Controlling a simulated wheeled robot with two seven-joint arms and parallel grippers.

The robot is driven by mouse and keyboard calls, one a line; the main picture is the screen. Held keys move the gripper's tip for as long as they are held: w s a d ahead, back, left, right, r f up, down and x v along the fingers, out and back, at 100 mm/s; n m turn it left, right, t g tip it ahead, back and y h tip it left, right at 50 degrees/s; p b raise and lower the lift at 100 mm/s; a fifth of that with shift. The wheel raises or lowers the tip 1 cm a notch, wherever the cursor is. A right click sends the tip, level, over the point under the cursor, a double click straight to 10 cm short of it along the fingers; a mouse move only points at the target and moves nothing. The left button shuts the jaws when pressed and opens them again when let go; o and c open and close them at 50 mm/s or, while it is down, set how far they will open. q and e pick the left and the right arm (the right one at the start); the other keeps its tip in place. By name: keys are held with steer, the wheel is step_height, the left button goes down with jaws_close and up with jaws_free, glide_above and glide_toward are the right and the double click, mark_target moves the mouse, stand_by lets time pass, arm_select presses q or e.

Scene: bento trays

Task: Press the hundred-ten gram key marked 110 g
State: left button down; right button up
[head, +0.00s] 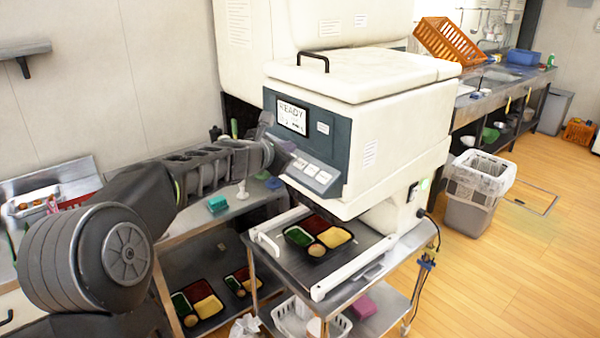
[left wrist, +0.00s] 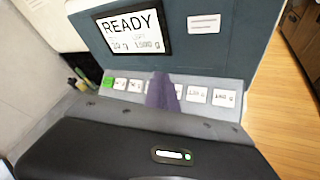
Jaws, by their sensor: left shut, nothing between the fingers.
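The key panel (head: 313,176) slopes out below the READY display (head: 293,117) on the white machine. In the left wrist view, the key row has a green key (left wrist: 107,82) at the left end and white keys such as this one (left wrist: 197,94) to the right. Their labels are too small to read surely, so I cannot tell which key is marked 110 g. My left gripper (head: 285,147) is shut and empty at the panel's left part. In the wrist view its fingers (left wrist: 160,92) cover the middle of the row. Contact with a key cannot be told.
Below the panel, a bento tray (head: 318,247) with food sits between white rails on a steel cart. More filled trays (head: 205,306) lie on a lower shelf at left. A grey bin (head: 473,190) stands at right, with open wooden floor around it.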

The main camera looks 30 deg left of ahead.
mark_target(301, 158)
arm_select(q)
steer(key=shift+w+d+f+b, duration=0.15)
steer(key=shift+w+f+b, duration=0.3)
steer(key=shift+f, duration=0.25)
steer(key=shift+w+d+f+b, duration=0.1)
steer(key=shift+w+f+b, duration=0.25)
steer(key=shift+f, duration=0.35)
stand_by(1.0)
steer(key=shift+w+f+b, duration=0.15)
steer(key=shift+f+b, duration=0.2)
steer(key=shift+w+d+f+b, duration=0.1)
steer(key=shift+w+f+b, duration=0.1)
steer(key=shift+f+b, duration=0.2)
stand_by(0.7)
steer(key=shift+r, duration=0.1)
steer(key=shift+s+r+p, duration=0.4)
steer(key=shift+r+p, duration=0.25)
stand_by(0.3)
